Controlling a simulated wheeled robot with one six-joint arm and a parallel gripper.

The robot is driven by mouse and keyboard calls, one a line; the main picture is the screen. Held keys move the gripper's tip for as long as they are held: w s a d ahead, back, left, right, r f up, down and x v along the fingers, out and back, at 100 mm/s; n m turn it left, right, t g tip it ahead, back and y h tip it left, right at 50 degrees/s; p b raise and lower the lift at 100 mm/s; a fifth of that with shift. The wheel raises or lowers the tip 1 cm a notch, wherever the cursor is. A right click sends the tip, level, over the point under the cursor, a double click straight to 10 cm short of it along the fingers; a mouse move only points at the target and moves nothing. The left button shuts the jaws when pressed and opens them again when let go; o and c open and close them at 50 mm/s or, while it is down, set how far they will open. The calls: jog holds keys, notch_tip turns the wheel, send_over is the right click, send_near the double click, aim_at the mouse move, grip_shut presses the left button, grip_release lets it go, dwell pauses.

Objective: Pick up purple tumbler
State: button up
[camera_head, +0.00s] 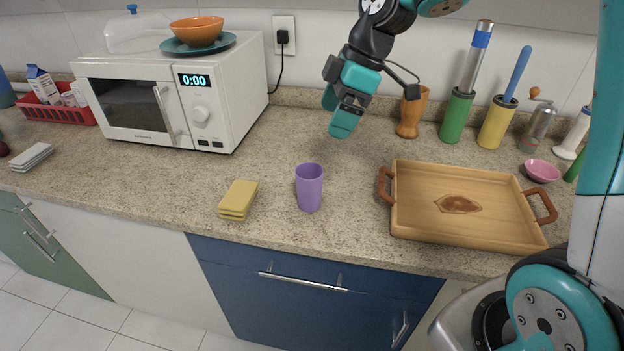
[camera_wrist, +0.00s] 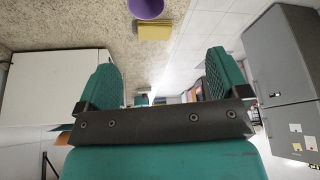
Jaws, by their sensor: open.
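The purple tumbler (camera_head: 309,188) stands upright on the speckled counter, near its front edge, in the head view. It also shows at the top of the wrist view (camera_wrist: 146,8), cut off by the frame edge. My gripper (camera_head: 336,112) is above the counter, up and to the right of the tumbler in the head view, and apart from it. In the wrist view my gripper's two green fingers (camera_wrist: 160,85) are spread apart with nothing between them.
Yellow sponges or cloths (camera_head: 238,199) lie just left of the tumbler. A wooden tray (camera_head: 470,232) with handles lies to its right. A white microwave (camera_head: 225,95) stands back left. A wooden cup (camera_head: 411,112) and green holder (camera_head: 456,117) stand along the wall.

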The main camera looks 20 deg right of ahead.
jog(key=p, duration=0.2)
send_over(309, 188)
jog(key=w+d, duration=0.2)
notch_tip(309, 188, down, 11)
jog(key=shift+d+p+x, duration=0.1)
jog(key=shift+p+x, duration=0.3)
jog(key=shift+x, duration=1.05)
jog(key=shift+d+p+x, duration=0.15)
jog(key=shift+p+x, duration=0.25)
jog(key=shift+x, duration=1.05)
jog(key=shift+w+f, duration=0.1)
jog(key=shift+w, duration=0.05)
jog(key=c, duration=1)
